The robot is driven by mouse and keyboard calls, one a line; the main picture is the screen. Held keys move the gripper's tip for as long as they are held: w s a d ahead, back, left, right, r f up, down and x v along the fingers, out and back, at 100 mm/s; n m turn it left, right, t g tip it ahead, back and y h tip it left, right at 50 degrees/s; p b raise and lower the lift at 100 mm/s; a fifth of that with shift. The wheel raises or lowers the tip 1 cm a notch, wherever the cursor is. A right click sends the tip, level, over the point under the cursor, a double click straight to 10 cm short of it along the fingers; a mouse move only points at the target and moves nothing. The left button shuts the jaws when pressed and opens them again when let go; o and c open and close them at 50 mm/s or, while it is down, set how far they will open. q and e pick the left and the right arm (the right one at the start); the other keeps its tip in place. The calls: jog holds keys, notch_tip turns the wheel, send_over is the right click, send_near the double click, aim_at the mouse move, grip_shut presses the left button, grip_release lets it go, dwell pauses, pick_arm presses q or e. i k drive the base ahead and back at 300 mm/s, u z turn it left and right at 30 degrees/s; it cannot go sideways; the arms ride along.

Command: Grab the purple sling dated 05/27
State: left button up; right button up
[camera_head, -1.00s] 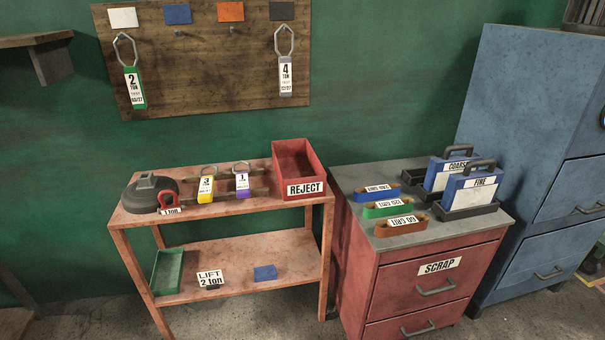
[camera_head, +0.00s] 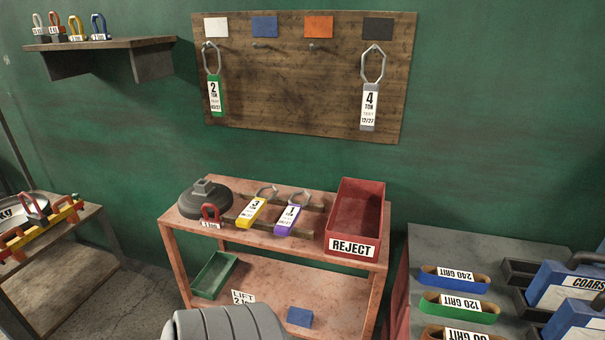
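The purple sling (camera_head: 283,232) lies on the top shelf of the reddish table (camera_head: 190,224), with a metal ring at its far end. Its white label reads 1; the date is too small to read. A yellow sling (camera_head: 246,222) labelled 3 lies just left of it. A green sling (camera_head: 216,104) labelled 2 and a grey sling (camera_head: 368,127) labelled 4 hang on the wooden board (camera_head: 290,90). Neither gripper is visible. A grey ribbed part at the bottom middle looks like mine and hides some of the lower shelf.
The red REJECT bin (camera_head: 356,222) stands right of the purple sling. A dark round weight (camera_head: 206,200) and a red shackle (camera_head: 211,214) sit to its left. A green tray (camera_head: 214,273) and blue block (camera_head: 299,316) lie on the lower shelf. Grit belts (camera_head: 456,307) are at right.

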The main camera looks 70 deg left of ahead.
aim_at(285, 226)
jog(key=u, duration=0.75)
jog(key=i, duration=0.9)
jog(key=u, duration=0.95)
